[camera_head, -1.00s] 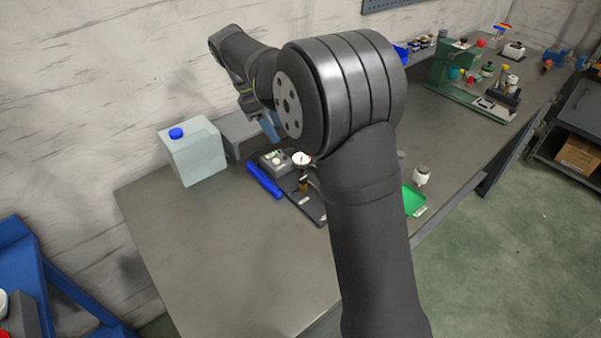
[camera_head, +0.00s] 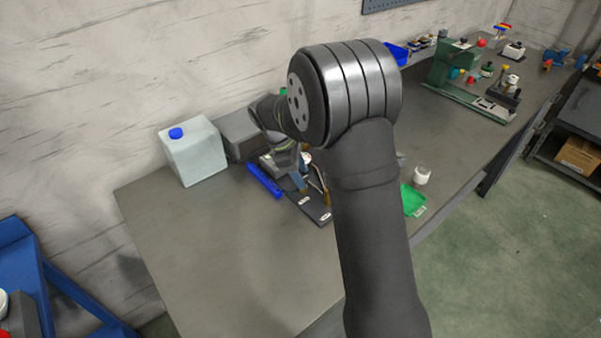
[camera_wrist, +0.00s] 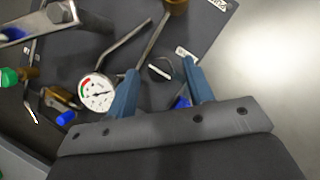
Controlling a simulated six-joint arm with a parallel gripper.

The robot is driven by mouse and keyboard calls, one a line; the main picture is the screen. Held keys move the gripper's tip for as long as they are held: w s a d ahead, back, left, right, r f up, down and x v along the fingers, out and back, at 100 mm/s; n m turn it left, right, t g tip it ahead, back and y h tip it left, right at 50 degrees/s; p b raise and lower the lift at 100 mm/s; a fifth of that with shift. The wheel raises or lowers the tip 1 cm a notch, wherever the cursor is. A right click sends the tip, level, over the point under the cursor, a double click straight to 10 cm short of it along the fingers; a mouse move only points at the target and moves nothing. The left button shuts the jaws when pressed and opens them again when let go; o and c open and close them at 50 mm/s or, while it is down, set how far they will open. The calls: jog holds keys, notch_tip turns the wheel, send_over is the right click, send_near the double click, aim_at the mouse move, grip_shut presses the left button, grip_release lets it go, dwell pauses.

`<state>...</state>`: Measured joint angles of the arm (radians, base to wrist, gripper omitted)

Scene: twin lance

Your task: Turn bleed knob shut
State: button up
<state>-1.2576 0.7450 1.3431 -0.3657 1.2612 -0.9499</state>
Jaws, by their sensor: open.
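A black round knob with a white line (camera_wrist: 160,69), seemingly the bleed knob, is in the wrist view on a dark board (camera_wrist: 222,38). The board also shows in the head view (camera_head: 313,207). My gripper (camera_wrist: 160,65) is open, with one blue finger to each side of the knob in the picture. I cannot tell how high the fingertips are above it. A white dial gauge (camera_wrist: 97,92) with red and green bands stands left of the left finger. In the head view my wrist hides most of the board.
Metal tubes (camera_wrist: 125,44) and a brass fitting (camera_wrist: 60,97) lie left of the knob. The bench's near left part is clear.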

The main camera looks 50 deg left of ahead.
jog(key=shift+f, duration=0.1)
jog(key=c, duration=1)
jog(key=shift+m, duration=0.4)
jog(key=m, duration=0.2)
jog(key=m+g, duration=0.1)
jog(key=shift+w+a+m+g+h, duration=0.1)
jog(key=shift+w+m+g+h, duration=0.1)
jog(key=shift+m+g+h, duration=0.15)
jog(key=m, duration=0.2)
jog(key=m+g, duration=0.1)
jog(key=m, duration=0.1)
jog(key=shift+w+m+g+h, duration=0.15)
jog(key=shift+m+g+h, duration=0.1)
jog(key=shift+m, duration=0.1)
jog(key=m+g, duration=0.1)
jog(key=m, duration=0.3)
jog(key=shift+w+g, duration=0.15)
jog(key=shift+g, duration=0.25)
jog(key=m+g+y, duration=0.1)
jog(key=m, duration=0.3)
jog(key=shift+w+m, duration=0.1)
jog(key=shift+m, duration=0.2)
